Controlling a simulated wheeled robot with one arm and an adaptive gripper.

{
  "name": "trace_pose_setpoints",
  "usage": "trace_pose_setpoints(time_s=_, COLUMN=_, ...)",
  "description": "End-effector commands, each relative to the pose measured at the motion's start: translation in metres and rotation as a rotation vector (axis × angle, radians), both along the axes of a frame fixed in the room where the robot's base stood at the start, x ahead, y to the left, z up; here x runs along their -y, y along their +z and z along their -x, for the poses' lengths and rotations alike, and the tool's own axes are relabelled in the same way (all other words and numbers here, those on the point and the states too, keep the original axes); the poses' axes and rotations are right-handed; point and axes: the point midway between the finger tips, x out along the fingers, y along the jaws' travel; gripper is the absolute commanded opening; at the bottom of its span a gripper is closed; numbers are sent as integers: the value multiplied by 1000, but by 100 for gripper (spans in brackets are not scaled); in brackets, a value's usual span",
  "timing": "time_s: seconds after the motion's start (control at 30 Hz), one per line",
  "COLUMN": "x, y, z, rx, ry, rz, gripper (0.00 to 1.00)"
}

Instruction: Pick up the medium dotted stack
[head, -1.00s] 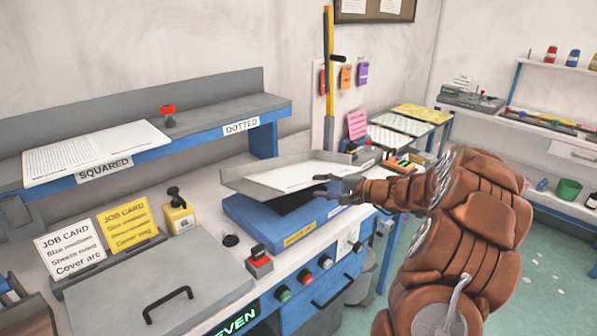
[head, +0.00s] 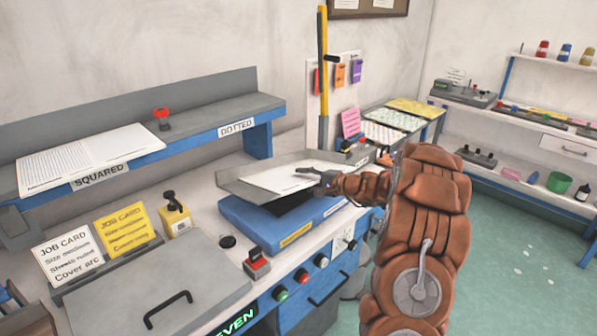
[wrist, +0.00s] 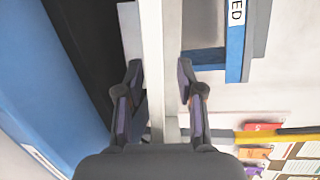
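A white paper stack (head: 270,180) lies on the grey tray (head: 234,185) of the blue-based machine (head: 262,222). Any dots on its sheets are too small to make out. My gripper (head: 310,175) is at the near right edge of the stack in the head view. In the wrist view my gripper (wrist: 161,95) has its two fingers apart, with a pale edge-on strip (wrist: 152,45) running between them. There is a gap at the right finger. I cannot tell whether the strip is the stack, the tray or both.
The shelf part labelled DOTTED (head: 237,128) holds no paper. Open ruled sheets (head: 85,158) lie above the SQUARED label (head: 100,176). A yellow lever (head: 323,65) rises behind the tray. Job cards (head: 123,230) stand at the left, and a red-topped switch block (head: 257,264) stands in front of the machine.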

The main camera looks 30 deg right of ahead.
Motion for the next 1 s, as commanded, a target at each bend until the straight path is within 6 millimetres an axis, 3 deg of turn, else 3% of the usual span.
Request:
trace_pose_setpoints(time_s=0.27, x=-1, y=-1, z=-2, rx=0, ry=0, rz=0, gripper=38)
trace_pose_setpoints(time_s=0.63, x=-1, y=-1, z=-2, rx=0, ry=0, rz=0, gripper=0)
trace_pose_setpoints(time_s=1.0, x=-1, y=-1, z=-2, rx=0, ry=0, rz=0, gripper=0)
